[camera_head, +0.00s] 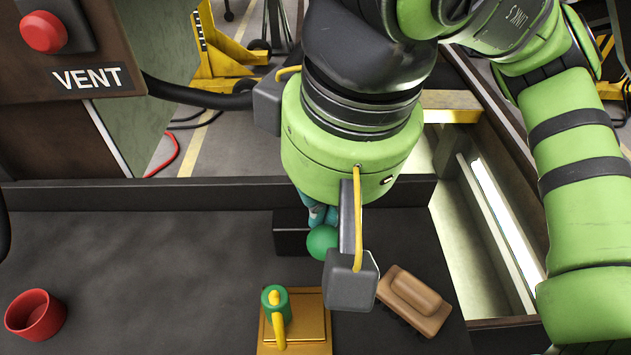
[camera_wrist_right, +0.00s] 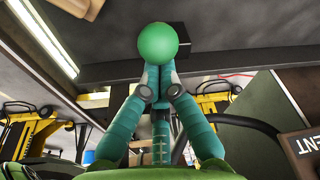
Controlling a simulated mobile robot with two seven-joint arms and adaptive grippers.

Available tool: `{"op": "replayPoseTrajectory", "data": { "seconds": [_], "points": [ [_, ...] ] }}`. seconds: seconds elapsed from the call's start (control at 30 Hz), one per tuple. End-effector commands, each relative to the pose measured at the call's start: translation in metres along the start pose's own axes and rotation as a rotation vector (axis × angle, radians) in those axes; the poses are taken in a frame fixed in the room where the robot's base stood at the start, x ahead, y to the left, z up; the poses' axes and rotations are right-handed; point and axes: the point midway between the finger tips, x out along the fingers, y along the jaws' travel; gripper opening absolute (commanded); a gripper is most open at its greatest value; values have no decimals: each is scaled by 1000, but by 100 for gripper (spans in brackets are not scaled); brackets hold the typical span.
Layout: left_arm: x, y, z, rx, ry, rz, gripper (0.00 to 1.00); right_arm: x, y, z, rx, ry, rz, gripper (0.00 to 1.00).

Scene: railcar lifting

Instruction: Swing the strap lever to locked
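A round green knob (camera_head: 322,242) shows in front of a dark block (camera_head: 290,234) on the dark bench; it looks like the strap lever's ball end. In the wrist view the green ball (camera_wrist_right: 165,45) covers the fingertips, with the dark block (camera_wrist_right: 196,38) behind it. My right gripper (camera_wrist_right: 155,77) points down here, its teal fingers drawn together right at the ball, apparently closed on the lever. The lever's stem is hidden behind the ball and fingers. In the head view the gripper (camera_head: 318,215) is mostly hidden by my wrist. My left gripper is out of view.
A yellow plate (camera_head: 295,335) with a green-topped yellow handle (camera_head: 277,305) lies in front. A brown brush-like block (camera_head: 414,302) is right of it, a red cup (camera_head: 36,315) at far left. A VENT panel (camera_head: 88,78) stands upper left. Bench between cup and plate is clear.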

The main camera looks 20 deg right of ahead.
Motion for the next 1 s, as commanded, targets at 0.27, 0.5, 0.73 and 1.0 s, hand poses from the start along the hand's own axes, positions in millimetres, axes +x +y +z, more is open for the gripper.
{"op": "replayPoseTrajectory", "data": {
  "seconds": [0.27,0.5,0.73,1.0],
  "points": [
    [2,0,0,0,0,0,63,1,-2,3,-1,0,-1,0],
    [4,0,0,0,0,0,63,2,-3,5,-2,0,0,0],
    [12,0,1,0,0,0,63,8,-7,13,-3,1,0,0],
    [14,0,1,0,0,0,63,8,-9,18,-1,0,-1,0]
  ]
}}
